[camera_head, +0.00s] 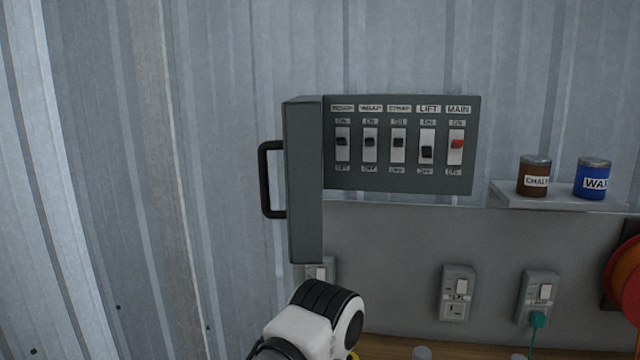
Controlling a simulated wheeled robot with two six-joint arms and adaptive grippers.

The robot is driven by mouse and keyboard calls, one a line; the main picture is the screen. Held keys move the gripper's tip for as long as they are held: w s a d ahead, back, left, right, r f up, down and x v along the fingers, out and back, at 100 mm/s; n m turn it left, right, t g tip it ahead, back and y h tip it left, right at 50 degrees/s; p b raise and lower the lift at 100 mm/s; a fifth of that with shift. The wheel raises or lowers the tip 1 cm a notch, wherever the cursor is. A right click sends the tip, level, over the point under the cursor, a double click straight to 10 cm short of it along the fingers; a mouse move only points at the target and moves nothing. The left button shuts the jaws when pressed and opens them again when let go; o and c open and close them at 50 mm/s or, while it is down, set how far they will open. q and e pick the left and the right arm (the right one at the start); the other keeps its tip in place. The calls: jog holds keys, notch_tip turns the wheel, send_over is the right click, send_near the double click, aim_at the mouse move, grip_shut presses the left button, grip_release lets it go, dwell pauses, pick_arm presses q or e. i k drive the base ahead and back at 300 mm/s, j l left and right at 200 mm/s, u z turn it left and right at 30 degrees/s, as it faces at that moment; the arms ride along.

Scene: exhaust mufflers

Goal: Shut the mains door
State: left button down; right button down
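The mains panel (400,180) is a dark grey switch box on the corrugated wall. Its grey door (305,190) stands open at the panel's left side, swung out towards me and seen nearly edge-on. A black bar handle (265,180) sticks out to the left of the door. Several labelled switches show on the panel, and the MAIN switch (457,145) at the right end has a red lever. A white and black part of my own arm shows at the bottom, below the door. Neither of my grippers shows.
A small shelf (560,201) to the right holds a brown CHALK tin (534,176) and a blue WAX tin (593,179). Wall sockets (458,292) sit below, one with a green plug (538,320). An orange-red reel (627,272) is at the right edge. The wall left of the handle is clear.

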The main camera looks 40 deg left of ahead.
aim_at(301, 143)
jog(key=k+j+u, duration=0.15)
jog(key=j+u, duration=0.6)
jog(key=k+j, duration=0.05)
